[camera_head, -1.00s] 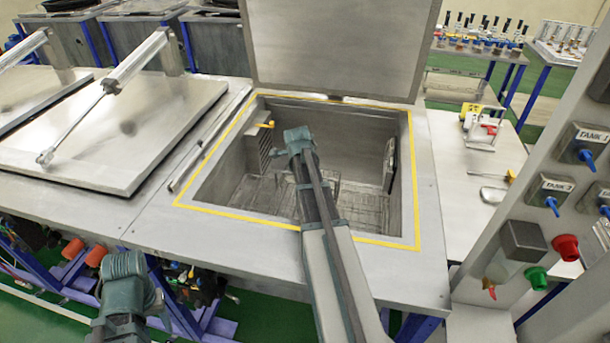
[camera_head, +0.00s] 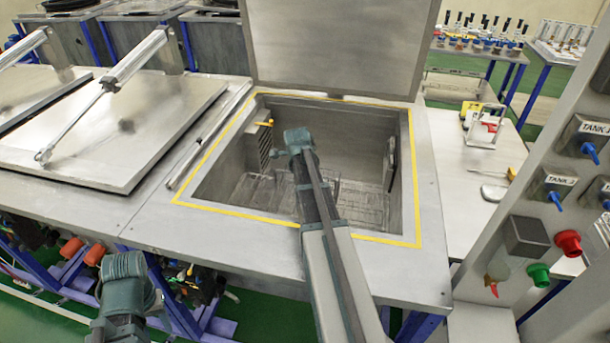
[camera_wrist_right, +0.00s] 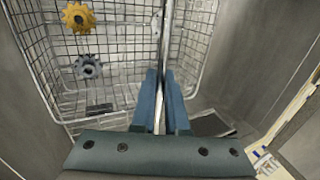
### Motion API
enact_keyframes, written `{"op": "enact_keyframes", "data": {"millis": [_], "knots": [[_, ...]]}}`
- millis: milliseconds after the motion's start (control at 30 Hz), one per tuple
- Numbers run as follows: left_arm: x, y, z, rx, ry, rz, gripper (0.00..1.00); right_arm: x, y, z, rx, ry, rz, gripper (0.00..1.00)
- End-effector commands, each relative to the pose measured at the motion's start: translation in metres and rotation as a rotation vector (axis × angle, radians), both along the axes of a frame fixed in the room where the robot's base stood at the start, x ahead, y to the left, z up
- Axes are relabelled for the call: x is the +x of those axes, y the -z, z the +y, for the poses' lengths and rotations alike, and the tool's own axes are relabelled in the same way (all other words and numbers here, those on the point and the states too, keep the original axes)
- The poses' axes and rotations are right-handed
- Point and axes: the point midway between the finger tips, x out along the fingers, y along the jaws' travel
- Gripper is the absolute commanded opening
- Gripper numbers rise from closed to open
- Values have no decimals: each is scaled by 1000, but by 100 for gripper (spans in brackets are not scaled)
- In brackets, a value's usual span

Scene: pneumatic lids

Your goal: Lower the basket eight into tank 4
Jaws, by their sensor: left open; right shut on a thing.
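The open tank (camera_head: 212,197), with a yellow line around its mouth, lies in the middle of the head view. My right arm reaches down into it; the right gripper's jaws are hidden there. In the right wrist view my right gripper (camera_wrist_right: 162,85) is shut on the upright metal handle (camera_wrist_right: 166,30) of a wire basket (camera_wrist_right: 115,25). The basket hangs inside the tank's grey walls and holds a yellow gear (camera_wrist_right: 79,18) and a grey gear (camera_wrist_right: 88,67). Its gap to the tank floor cannot be told. My left gripper (camera_head: 126,290) is open and empty at the lower left, outside the tank.
The raised lid (camera_head: 335,45) stands behind the tank. A closed lid (camera_head: 120,130) with a piston (camera_head: 135,62) is to the left. A control panel (camera_head: 530,235) with switches and buttons stands at the right. A side table (camera_head: 470,165) with small items is beside the tank.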

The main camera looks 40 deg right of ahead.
Motion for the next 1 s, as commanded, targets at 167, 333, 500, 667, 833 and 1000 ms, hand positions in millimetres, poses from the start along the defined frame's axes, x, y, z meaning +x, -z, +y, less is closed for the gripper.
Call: {"op": "enact_keyframes", "data": {"millis": [167,333,500,667,833,1000], "knots": [[0,1,0,0,0,0,50,-2,2,3,9,0,6,0],[0,1,0,0,0,0,50,-2,2,4,10,0,6,0],[0,1,0,0,0,0,50,-2,2,3,8,0,6,43],[0,0,0,0,0,0,50,-2,1,2,6,0,5,47],[0,0,0,0,0,0,50,-2,1,2,6,0,6,47],[0,-6,0,0,0,0,50,-3,-5,3,5,0,5,47]]}}
